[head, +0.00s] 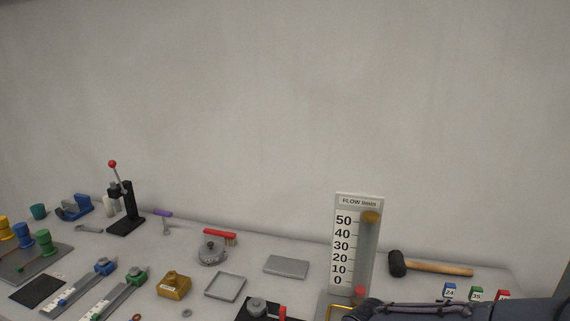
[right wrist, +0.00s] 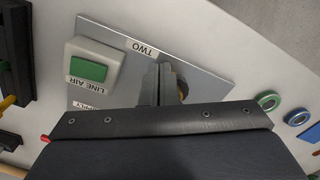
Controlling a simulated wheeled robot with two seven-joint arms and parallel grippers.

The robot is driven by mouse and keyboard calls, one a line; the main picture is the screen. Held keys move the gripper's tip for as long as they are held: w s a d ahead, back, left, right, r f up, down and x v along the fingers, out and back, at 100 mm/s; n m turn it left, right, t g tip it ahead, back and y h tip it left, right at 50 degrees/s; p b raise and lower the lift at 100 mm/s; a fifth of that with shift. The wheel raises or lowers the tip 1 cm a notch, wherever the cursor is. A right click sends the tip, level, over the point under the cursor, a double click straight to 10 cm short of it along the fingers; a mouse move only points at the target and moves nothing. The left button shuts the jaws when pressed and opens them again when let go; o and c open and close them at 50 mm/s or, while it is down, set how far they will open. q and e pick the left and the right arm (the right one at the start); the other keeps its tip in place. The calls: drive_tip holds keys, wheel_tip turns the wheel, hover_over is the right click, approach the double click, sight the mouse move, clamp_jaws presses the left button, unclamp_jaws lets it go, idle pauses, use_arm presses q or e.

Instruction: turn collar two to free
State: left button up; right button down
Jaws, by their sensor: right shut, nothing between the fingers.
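In the right wrist view, a grey metal plate (right wrist: 205,72) carries a label reading TWO (right wrist: 142,47). My right gripper (right wrist: 160,84) is shut and empty over this plate, just below that label. A grey and yellowish round part (right wrist: 182,87), perhaps collar two, shows just right of the fingers. They hide part of it, so I cannot tell its setting or whether they touch it. In the head view my right arm (head: 460,311) comes in at the bottom right. My left gripper is not in view.
A LINE AIR box with a green face (right wrist: 88,69) sits on the plate. The FLOW gauge (head: 345,225) stands upright near the bench's back. A black mallet (head: 398,264) lies to its right. Green (right wrist: 268,101) and blue (right wrist: 298,117) rings lie right of the plate.

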drive_tip(key=shift+s+d, duration=0.15)
drive_tip(key=shift+r, duration=0.25)
wheel_tip(320, 180, up, 6)
drive_tip(key=p, duration=0.4)
drive_tip(key=shift+s+f+p, duration=0.1)
drive_tip(key=shift+f+p, duration=0.1)
drive_tip(key=shift+p, duration=0.1)
drive_tip(key=s+d+r+m+t+y, duration=0.2)
drive_tip(key=s+d+r, duration=0.1)
drive_tip(key=s, duration=0.3)
drive_tip(key=s+d+r+m+t+y, duration=0.1)
drive_tip(key=s+d+r+m+t, duration=0.1)
drive_tip(key=s+r, duration=0.4)
drive_tip(key=shift+s+d+m+t+y, duration=0.3)
drive_tip(key=shift+s+d+t+y, duration=0.1)
drive_tip(key=shift+s+d+t, duration=0.5)
